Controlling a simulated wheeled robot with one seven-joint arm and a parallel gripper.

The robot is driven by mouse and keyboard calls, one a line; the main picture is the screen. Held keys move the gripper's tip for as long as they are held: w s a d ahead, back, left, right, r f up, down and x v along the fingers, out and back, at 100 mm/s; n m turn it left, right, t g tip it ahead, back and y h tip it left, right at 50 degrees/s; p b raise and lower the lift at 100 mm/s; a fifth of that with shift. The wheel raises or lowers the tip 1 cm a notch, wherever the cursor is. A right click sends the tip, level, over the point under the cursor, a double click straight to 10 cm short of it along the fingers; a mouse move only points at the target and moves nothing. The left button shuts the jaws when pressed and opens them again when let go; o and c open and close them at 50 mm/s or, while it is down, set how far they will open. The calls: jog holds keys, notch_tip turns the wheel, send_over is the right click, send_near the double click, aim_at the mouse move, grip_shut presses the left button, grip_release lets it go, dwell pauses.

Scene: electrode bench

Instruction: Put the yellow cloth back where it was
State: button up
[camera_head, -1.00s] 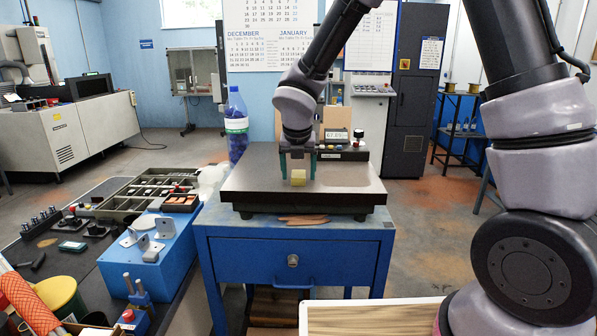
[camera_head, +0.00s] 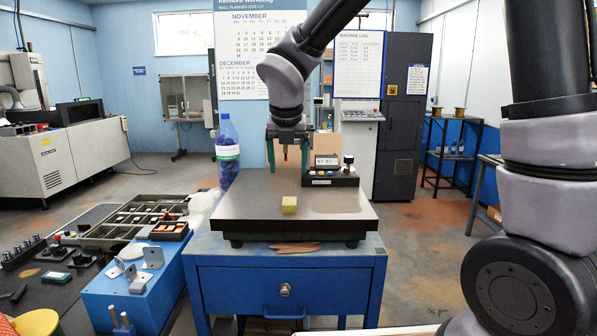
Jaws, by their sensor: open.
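A small yellow block-like piece (camera_head: 289,205), which may be the folded yellow cloth, rests on the dark flat plate (camera_head: 240,208) on the blue cabinet. It sits near the middle of the plate, towards the front. My gripper (camera_head: 287,172) points down above the plate, higher than the yellow piece and clear of it.
A small device with a display (camera_head: 328,172) stands at the plate's back right. A bottle with blue contents (camera_head: 227,152) stands behind its left edge. Brown strips (camera_head: 295,248) lie below the plate's front. A blue box with metal brackets (camera_head: 128,300) is at left.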

jog(key=s+d+r+m, duration=0.2)
jog(key=d+r+m, duration=0.2)
jog(key=d+m, duration=0.45)
jog(key=s+d+r+m, duration=0.2)
jog(key=d+r+m, duration=0.2)
jog(key=d+m, duration=0.45)
jog(key=s+d+r+m+t+y, duration=0.1)
jog(key=s+d+m, duration=0.3)
jog(key=m, duration=0.7)
jog(key=s+d+r+m+t+y, duration=0.1)
jog(key=s+d+m, duration=0.3)
jog(key=m, duration=0.7)
jog(key=shift+s+r+m+t, duration=0.4)
jog(key=shift+s+r, duration=0.4)
jog(key=shift+s, duration=0.45)
jog(key=shift+c, duration=0.3)
